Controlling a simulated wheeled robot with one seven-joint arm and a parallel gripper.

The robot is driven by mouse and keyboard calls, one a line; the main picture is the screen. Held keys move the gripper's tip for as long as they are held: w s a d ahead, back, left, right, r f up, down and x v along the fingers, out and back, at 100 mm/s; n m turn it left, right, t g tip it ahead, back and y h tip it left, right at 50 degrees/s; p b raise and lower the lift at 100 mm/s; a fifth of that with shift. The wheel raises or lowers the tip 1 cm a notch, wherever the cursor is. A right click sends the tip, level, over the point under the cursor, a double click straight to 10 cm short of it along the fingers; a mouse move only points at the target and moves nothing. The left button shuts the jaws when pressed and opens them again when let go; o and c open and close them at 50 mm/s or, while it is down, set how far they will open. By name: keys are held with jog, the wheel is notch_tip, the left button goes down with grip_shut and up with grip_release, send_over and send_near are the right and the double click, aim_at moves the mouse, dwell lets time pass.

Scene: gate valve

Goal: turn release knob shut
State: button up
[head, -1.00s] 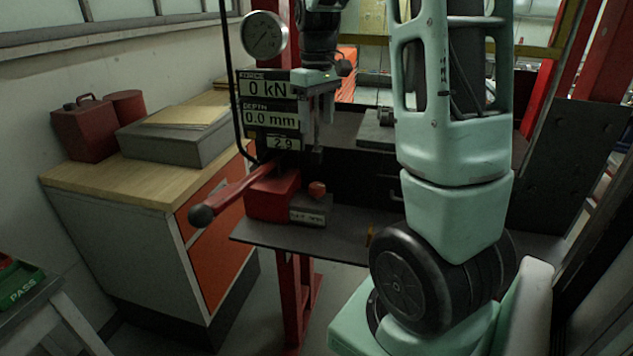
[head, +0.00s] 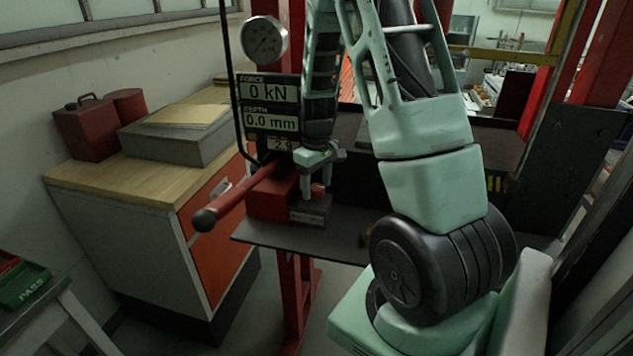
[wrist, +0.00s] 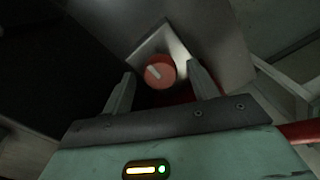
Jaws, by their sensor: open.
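The release knob (wrist: 160,71) is a small round red knob with a pale pointer mark. It sits on a light metal plate and lies between and just beyond my fingertips in the wrist view. In the head view the knob (head: 318,190) shows above a grey block (head: 311,211) with a label. My gripper (head: 311,190) points down over it, with a finger at either side. I cannot tell whether a finger touches the knob.
A red pump body (head: 270,203) with a long lever (head: 235,197) stands just left of the block. A display panel (head: 269,108) reads 0 kN and 0.0 mm, below a round gauge (head: 264,40). A cabinet (head: 150,195) stands left; floor between is free.

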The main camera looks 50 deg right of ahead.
jog(key=shift+f, duration=0.2)
jog(key=c, duration=1)
